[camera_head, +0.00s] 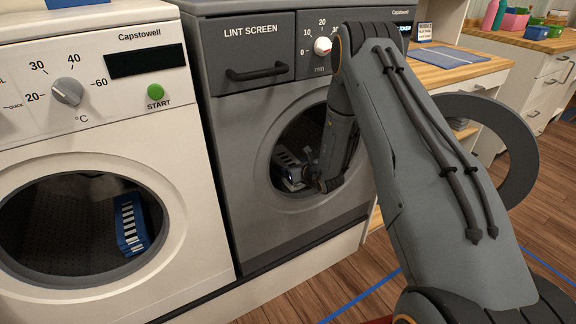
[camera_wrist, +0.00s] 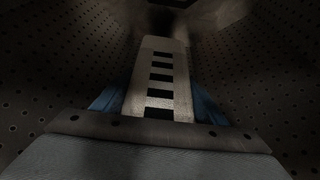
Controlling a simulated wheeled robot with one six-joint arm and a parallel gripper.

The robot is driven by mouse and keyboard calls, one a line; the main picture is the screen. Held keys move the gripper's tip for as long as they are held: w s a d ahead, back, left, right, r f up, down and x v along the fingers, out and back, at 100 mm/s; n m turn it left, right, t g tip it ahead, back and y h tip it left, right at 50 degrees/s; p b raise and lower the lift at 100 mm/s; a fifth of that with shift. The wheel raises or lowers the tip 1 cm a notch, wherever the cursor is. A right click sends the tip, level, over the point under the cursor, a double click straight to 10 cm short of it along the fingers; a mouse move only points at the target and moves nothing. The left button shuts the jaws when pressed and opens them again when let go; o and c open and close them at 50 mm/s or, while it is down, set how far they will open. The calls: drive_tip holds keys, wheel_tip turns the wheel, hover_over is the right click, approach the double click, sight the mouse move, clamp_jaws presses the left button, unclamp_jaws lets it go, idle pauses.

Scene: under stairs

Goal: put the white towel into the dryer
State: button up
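The grey dryer (camera_head: 245,150) stands right of the white washer, with its round door (camera_head: 515,150) swung open to the right. My arm reaches into its opening, and my gripper (camera_head: 308,180) is inside the drum. The wrist view shows the dark perforated drum wall (camera_wrist: 45,60) and a pale slotted strip with blue sides (camera_wrist: 160,80). A pale, textured surface lies close at the bottom of the wrist view, below a grey bar with holes. I cannot tell whether this is the white towel. The towel is not clearly seen, and the fingers cannot be made out.
The white washer (camera_head: 185,230) has a closed-looking round window with a blue, slotted part (camera_head: 130,222) behind it. A wooden counter (camera_head: 470,68) with a blue mat (camera_head: 447,56) stands behind my arm. Blue lines mark the wooden floor (camera_head: 290,305) in front.

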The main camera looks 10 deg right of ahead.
drive_tip(key=o, duration=0.4)
drive_tip(key=shift+r, duration=0.1)
drive_tip(key=shift+s+r, duration=0.1)
drive_tip(key=shift+r, duration=0.05)
drive_tip(key=p+v, duration=0.1)
drive_tip(key=v, duration=1)
drive_tip(key=shift+s, duration=0.4)
drive_tip(key=shift+d+r, duration=0.1)
drive_tip(key=shift+r, duration=0.1)
